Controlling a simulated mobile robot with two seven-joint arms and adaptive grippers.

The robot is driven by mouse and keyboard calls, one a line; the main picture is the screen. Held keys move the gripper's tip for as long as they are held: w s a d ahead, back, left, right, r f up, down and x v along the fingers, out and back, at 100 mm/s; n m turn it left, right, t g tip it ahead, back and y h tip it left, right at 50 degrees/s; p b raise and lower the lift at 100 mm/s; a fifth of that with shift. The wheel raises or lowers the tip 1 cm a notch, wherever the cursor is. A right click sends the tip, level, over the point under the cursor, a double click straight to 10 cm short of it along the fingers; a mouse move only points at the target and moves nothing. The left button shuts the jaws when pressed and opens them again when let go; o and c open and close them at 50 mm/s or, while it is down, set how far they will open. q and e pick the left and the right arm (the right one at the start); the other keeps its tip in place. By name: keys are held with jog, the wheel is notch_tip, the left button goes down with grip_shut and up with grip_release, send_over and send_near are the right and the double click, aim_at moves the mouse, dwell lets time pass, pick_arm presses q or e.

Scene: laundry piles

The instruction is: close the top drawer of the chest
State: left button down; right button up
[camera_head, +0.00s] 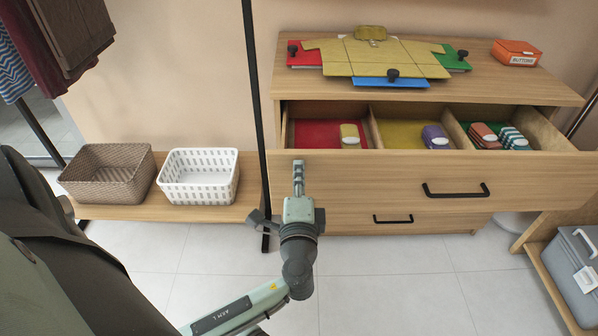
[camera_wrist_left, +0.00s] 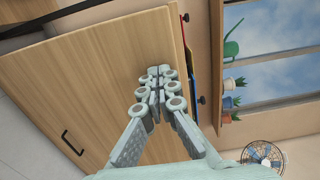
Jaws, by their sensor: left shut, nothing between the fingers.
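The wooden chest (camera_head: 300,85) stands at the right in the head view. Its top drawer (camera_head: 370,165) is pulled out, with a black bar handle (camera_head: 455,190) on its front. Inside are red, yellow and green compartments holding rolled items. My left gripper (camera_head: 298,166) is shut and empty, at the left end of the drawer front. In the left wrist view the closed fingers (camera_wrist_left: 158,75) lie before a broad wooden face (camera_wrist_left: 90,85); I cannot tell whether they touch it. My right gripper is out of view.
A folding board with a yellow shirt (camera_head: 390,55) and an orange buttons box (camera_head: 516,52) lie on the chest top. A brown basket (camera_head: 105,180) and white basket (camera_head: 198,180) sit on a low shelf left of a black pole (camera_head: 254,100). The floor in front is clear.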

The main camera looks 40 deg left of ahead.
pick_arm(q)
jog(key=b+x, duration=0.4)
jog(key=x, duration=2.1)
jog(key=shift+r, duration=0.15)
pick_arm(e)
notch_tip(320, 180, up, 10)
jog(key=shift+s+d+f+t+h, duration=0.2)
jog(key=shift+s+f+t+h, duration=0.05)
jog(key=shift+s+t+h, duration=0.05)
pick_arm(q)
jog(key=shift+s+a+r, duration=0.1)
jog(key=shift+r, duration=0.05)
